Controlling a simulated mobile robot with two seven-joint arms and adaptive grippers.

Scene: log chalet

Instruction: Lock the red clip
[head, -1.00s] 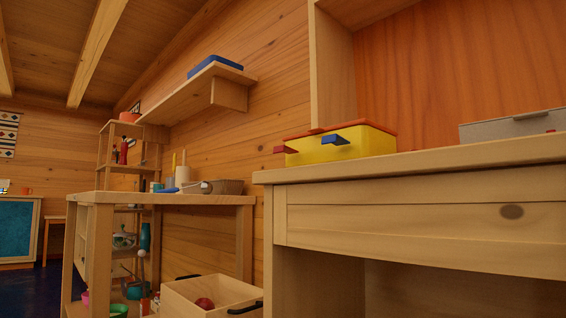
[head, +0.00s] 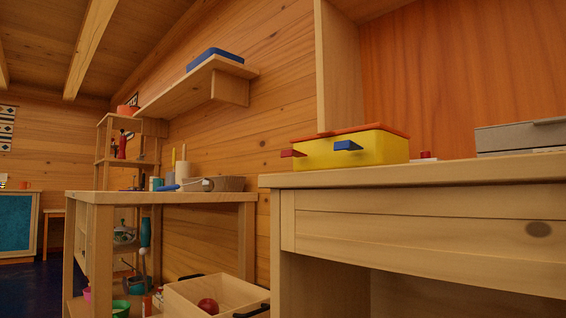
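A yellow box (head: 355,151) with an orange-red lid (head: 365,129) stands on the wooden desk at the right. The red clip (head: 293,153) sticks out from the box's left end, level with the upper part of the wall. A blue clip (head: 348,145) sticks out from its front face. I cannot tell from here whether either clip is fastened. Neither of my grippers shows in the head view.
The desk top (head: 450,172) has a grey case (head: 520,136) and a small red-and-white item (head: 424,156) right of the box. A lower workbench (head: 225,197) with a basket (head: 228,184) stands to the left. A wooden crate (head: 190,297) holding a red ball (head: 208,305) sits below it.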

